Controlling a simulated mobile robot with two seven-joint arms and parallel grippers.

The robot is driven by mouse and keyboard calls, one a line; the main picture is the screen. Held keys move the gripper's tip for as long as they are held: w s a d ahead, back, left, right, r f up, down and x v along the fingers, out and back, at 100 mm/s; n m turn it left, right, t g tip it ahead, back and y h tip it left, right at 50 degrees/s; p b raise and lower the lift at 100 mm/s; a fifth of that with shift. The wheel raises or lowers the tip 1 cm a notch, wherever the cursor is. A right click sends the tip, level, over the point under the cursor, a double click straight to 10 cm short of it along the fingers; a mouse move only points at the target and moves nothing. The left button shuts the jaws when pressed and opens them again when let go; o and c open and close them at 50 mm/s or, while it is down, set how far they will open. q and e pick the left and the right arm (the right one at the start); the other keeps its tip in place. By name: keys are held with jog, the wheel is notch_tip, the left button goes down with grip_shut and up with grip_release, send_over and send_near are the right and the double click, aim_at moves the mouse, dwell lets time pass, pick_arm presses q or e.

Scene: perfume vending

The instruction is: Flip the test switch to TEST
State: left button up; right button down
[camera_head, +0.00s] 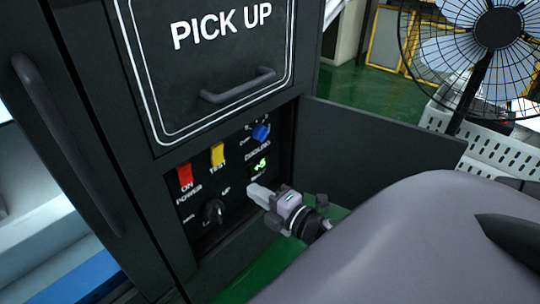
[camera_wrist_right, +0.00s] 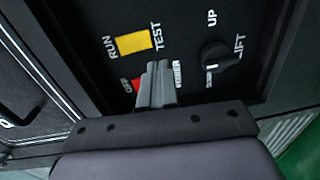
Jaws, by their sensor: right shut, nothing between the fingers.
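The yellow test switch (camera_head: 217,154) is on the dark control panel under the PICK UP door, with the TEST label just below it. In the right wrist view the yellow switch (camera_wrist_right: 133,42) lies between the printed words RUN and TEST. I cannot tell which way it is tilted. My right gripper (camera_head: 254,190) is shut and empty, in front of the panel's lower right in the head view. In the right wrist view its fingertips (camera_wrist_right: 157,68) are just below the TEST label and partly cover the POWER label. My left gripper is not in view.
A red power switch (camera_head: 184,175) is left of the yellow switch. A black lift knob (camera_head: 213,211), a blue knob (camera_head: 261,132) and a green-lit element (camera_head: 259,165) share the panel. An open panel door (camera_head: 370,145) stands to the right. A fan (camera_head: 490,40) is beyond.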

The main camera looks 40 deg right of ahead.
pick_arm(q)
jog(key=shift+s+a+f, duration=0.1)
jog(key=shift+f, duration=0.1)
pick_arm(e)
jog(key=s, duration=0.3)
jog(key=shift+s+d+f, duration=0.15)
jog(key=shift+f, duration=0.05)
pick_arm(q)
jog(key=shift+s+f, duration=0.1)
